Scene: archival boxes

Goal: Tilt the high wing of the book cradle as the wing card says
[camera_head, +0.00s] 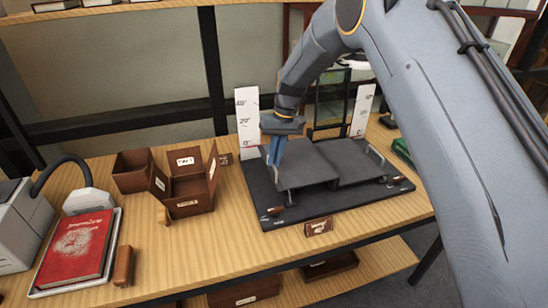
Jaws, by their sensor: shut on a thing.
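The book cradle (340,206) is a dark base on the wooden table, with two flat dark wings side by side. A white scale board (247,112) marked 0, 20 and 40 degrees stands behind the left wing, and another scale board (362,110) stands at the back right. My gripper (274,158) points down at the left wing's outer edge and is shut there; its exact hold is unclear. A small brown card (318,227) lies at the front, its writing unreadable.
Open brown boxes (188,190) stand left of the cradle. A red book (76,247) lies on a tray at the far left, near a grey machine (18,225). A green object (402,151) is at the right edge. My arm hides part of the right side.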

